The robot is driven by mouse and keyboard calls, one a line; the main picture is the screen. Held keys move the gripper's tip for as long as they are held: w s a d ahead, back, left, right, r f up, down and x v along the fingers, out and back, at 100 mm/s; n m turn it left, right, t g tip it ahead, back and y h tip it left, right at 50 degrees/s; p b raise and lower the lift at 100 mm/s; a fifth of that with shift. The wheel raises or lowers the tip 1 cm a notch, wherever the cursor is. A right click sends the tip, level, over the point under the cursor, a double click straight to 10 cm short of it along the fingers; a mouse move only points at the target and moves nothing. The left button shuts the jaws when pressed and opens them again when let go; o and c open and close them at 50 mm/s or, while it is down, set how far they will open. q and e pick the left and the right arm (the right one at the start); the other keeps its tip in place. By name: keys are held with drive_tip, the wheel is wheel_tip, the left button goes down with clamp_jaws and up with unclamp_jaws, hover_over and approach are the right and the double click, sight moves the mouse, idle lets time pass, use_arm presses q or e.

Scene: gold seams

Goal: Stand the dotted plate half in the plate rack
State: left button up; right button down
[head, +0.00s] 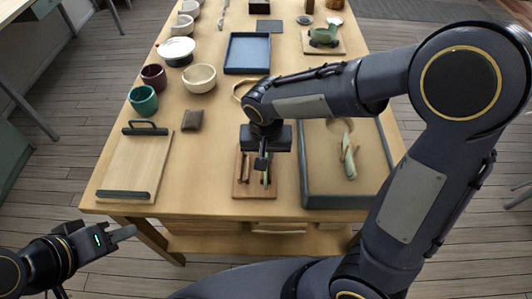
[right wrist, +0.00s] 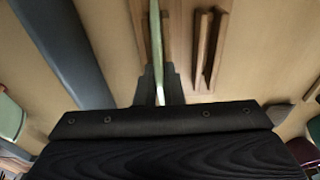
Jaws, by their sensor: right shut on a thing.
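The plate rack (head: 241,189) is a small wooden base with upright slats near the table's front edge. My right gripper (head: 262,163) is over its right part, pointing down. In the right wrist view, my right gripper (right wrist: 159,92) is shut on a thin pale green plate half (right wrist: 157,45), seen edge-on. The plate half is upright, in line with one pair of rack slats (right wrist: 209,50)'s neighbours; whether it touches the base is hidden. Its dots cannot be made out. My left gripper (head: 120,235) is off the table's front left corner, empty; its finger gap is unclear.
A grey-rimmed tray (head: 333,201) with pale green pieces (head: 349,157) is right of the rack. A board with dark handles (head: 137,165) lies left. Cups, bowls and a blue tray (head: 247,53) stand farther back. Bare tabletop (head: 205,165) separates board and rack.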

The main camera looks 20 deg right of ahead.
drive_tip(key=shift+f, duration=0.1)
drive_tip(key=c, duration=1)
unclamp_jaws()
drive_tip(key=shift+r+p, duration=2.3)
drive_tip(key=shift+r, duration=0.7)
